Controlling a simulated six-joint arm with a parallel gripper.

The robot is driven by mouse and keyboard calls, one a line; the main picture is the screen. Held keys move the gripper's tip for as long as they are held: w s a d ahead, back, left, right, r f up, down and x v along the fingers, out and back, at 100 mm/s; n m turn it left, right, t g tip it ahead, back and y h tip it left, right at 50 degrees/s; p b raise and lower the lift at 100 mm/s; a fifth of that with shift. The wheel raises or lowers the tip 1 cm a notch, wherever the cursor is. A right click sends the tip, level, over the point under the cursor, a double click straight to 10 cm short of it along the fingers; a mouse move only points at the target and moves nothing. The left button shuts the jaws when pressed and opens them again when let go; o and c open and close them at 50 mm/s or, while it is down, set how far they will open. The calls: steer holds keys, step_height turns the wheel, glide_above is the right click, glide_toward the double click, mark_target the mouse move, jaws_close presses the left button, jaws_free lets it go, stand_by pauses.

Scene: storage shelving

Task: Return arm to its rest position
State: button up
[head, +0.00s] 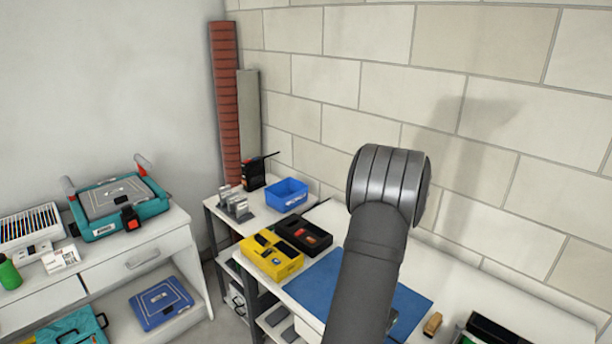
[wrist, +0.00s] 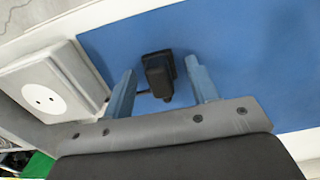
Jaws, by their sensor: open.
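My gripper (wrist: 160,66) shows in the wrist view with its two blue-grey fingers spread apart. A small black plug-like object (wrist: 158,72) appears between the fingertips, over or on the blue mat (wrist: 240,45); there are visible gaps between it and both fingers. In the head view my arm rises in front of the bench and hides part of the blue mat (head: 325,290). My gripper cannot be made out in the head view.
A white socket box (wrist: 55,88) stands left of the fingers. On the bench are a yellow bin (head: 270,262), a black bin (head: 290,225), a blue bin (head: 287,192) and a wooden block (head: 432,324). A block wall stands close behind my arm.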

stand_by(0.4)
step_height(320, 180, up, 13)
step_height(320, 180, down, 14)
steer(key=shift+r, duration=0.25)
step_height(320, 180, up, 6)
steer(key=shift+s+d+r, duration=0.1)
steer(key=s+d+r, duration=0.1)
steer(key=s+d, duration=0.1)
steer(key=s, duration=0.1)
steer(key=s+d+r, duration=0.1)
steer(key=s+d, duration=0.2)
steer(key=s, duration=0.1)
steer(key=s+d+r, duration=0.1)
steer(key=s+d, duration=0.2)
steer(key=shift+s+r, duration=0.15)
steer(key=shift+r, duration=0.25)
steer(key=shift+f, duration=0.3)
steer(key=shift+o, duration=0.3)
